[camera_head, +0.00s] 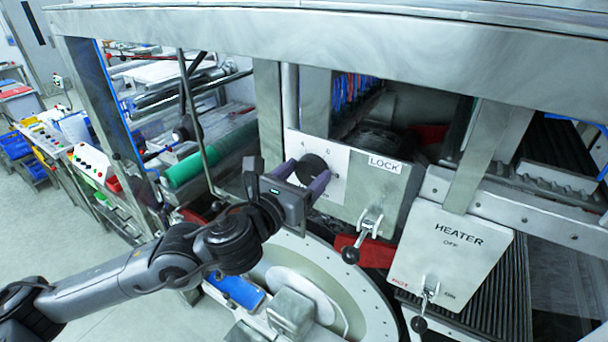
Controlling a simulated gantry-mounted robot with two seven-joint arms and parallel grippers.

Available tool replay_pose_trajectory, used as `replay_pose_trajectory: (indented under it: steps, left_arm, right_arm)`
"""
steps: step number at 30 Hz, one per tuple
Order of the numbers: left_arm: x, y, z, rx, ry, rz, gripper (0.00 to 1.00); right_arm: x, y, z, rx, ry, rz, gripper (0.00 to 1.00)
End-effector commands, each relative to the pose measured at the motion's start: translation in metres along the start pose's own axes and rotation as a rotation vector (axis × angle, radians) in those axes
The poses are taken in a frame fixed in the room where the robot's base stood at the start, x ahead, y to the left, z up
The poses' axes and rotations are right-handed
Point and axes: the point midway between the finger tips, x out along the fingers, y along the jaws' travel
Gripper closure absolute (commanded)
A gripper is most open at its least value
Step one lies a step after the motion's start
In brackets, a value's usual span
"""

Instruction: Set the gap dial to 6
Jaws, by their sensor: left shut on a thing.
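The gap dial (312,168) is a dark round knob on a white plate (337,161) at the middle of the machine front. My left gripper (305,179) is at the dial, its two purple fingers shut on it from either side. A few small marks show on the plate above the dial, but the fingers and dial cover much of the scale. I cannot read which number the dial points to. My right gripper is not in view.
A LOCK panel (388,195) with a lever (360,240) is just right of the dial. A HEATER panel (455,255) with its lever (424,305) is further right. A round drum rim (368,300) lies below. Metal posts and a beam (330,38) frame the space above.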

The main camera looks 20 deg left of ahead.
Motion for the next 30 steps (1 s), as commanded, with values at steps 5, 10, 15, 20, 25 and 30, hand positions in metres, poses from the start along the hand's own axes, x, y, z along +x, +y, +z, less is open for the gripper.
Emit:
replay_pose_trajectory:
  steps: [5, 10, 15, 20, 25, 30]
  left_arm:
    - [0.0, 0.0, -0.001, -0.039, 0.0, 0.001, 0.61]
    - [0.0, 0.001, -0.002, -0.126, -0.001, 0.001, 0.61]
    - [0.0, 0.002, -0.002, -0.261, 0.0, 0.0, 0.61]
    - [0.0, 0.003, -0.002, -0.412, 0.0, 0.0, 0.61]
    - [0.0, 0.004, -0.003, -0.574, 0.001, 0.001, 0.61]
    - [0.0, 0.005, -0.003, -0.727, 0.001, 0.001, 0.61]
  right_arm:
    - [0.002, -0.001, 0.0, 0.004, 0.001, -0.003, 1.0]
    - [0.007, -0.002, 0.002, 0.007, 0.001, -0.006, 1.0]
    - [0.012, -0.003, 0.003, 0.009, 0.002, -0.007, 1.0]
    - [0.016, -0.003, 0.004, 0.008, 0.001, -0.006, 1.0]
    - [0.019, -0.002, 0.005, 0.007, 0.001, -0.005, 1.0]
    - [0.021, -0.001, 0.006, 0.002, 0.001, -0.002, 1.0]
